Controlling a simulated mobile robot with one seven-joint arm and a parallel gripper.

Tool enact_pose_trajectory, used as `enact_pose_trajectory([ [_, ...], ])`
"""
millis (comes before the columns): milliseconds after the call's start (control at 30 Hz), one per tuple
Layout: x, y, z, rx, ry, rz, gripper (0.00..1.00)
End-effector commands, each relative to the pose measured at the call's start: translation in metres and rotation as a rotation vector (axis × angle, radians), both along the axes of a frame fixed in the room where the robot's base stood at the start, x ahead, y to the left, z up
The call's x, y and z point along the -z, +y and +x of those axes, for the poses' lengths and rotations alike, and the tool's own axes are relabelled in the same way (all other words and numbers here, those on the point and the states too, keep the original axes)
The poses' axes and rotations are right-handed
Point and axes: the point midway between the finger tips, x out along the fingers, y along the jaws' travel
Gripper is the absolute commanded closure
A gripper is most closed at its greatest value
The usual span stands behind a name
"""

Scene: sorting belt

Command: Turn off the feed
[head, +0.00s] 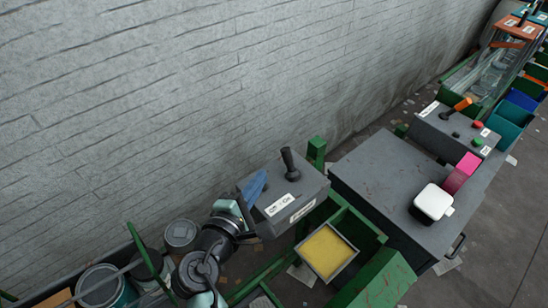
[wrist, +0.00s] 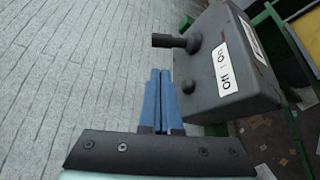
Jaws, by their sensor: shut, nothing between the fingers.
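A grey control box (head: 312,188) with a black lever (head: 288,163) on top stands near the wall in the head view. A white label (head: 283,204) on it reads Off and On; a second label on its front is too small to read. In the wrist view the lever (wrist: 172,41) sticks out from the box (wrist: 240,88), above a small dark round knob (wrist: 189,87). I cannot tell which setting the lever is at. My gripper (head: 260,178), with blue fingers, is shut and empty at the box's left side. Its fingertips (wrist: 160,73) appear apart from the lever.
Another grey box (head: 445,132) with an orange lever (head: 463,104) and red and green buttons stands further right. A grey cabinet (head: 375,190) carries a white item (head: 433,202) and a pink block (head: 462,173). A yellow-bottomed tray (head: 328,250) and green frame lie in front.

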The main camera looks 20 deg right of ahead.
Motion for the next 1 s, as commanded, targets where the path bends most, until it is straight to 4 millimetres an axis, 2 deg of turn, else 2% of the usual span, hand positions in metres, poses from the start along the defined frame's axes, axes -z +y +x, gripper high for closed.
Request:
enact_pose_trajectory([
  [200, 0.007, -0.028, 0.029, 0.005, 0.0, 0.0, 1.0],
  [500, 0.016, -0.052, 0.057, 0.003, -0.001, 0.001, 1.0],
  [1000, 0.018, -0.057, 0.062, 0.001, -0.002, 0.002, 1.0],
])
